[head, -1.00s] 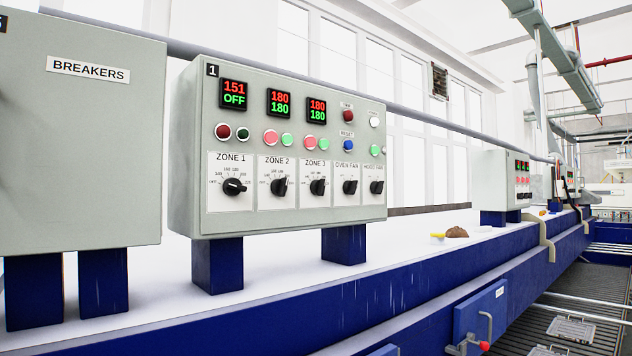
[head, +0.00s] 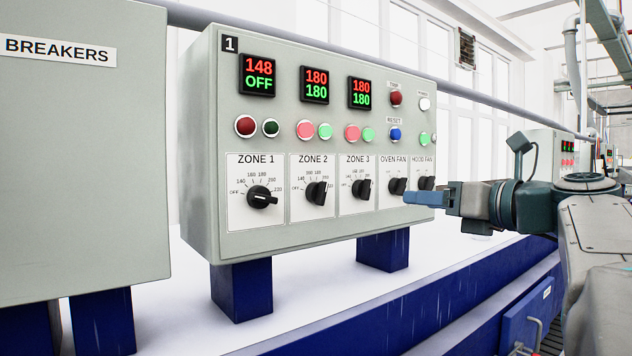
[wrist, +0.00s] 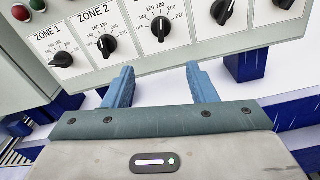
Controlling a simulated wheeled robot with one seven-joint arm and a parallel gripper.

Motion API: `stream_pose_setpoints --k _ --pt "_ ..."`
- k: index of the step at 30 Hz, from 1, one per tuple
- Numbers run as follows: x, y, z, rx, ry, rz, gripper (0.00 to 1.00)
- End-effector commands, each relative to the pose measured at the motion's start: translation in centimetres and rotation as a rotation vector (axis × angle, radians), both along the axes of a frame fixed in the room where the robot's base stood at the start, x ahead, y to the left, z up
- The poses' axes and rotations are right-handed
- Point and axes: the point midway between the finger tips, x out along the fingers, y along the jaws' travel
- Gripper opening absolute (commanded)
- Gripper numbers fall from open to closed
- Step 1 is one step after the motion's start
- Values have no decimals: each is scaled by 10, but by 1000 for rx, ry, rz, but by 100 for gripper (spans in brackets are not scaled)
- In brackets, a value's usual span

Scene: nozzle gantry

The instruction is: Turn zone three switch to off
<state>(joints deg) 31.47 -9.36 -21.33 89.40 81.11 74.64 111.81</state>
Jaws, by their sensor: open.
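The grey control panel marked 1 (head: 230,110) stands on blue posts. Its zone three switch (head: 362,189) is a black rotary knob under the ZONE 3 label. In the wrist view the zone three switch (wrist: 161,29) shows beyond the fingers, with its pointer up near the middle of the scale, not at OFF. The display above it reads 180 over 180. My gripper (head: 408,198) is in front of the panel's lower right in the head view. In the wrist view my gripper (wrist: 160,85) has its two blue fingers apart, with nothing between them, below the knob and not touching it.
The zone 1 knob (head: 261,197) and zone 2 knob (head: 317,192) are to the left. The oven fan knob (head: 397,186) and hood fan knob (head: 426,183) are to the right. A breakers box (head: 80,170) stands at the left. Blue posts (head: 241,288) support the panel.

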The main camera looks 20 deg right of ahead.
Motion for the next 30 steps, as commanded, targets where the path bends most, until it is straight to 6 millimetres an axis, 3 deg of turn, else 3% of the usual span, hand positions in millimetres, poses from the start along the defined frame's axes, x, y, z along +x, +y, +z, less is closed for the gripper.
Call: stream_pose_setpoints --k 3,8,21,30 --pt "-4 -9 17 64 -20 -15 52" --pt "8 -7 21 80 -23 -18 52" --pt "93 25 21 78 -22 -17 52" --pt "122 37 19 76 -23 -16 52"
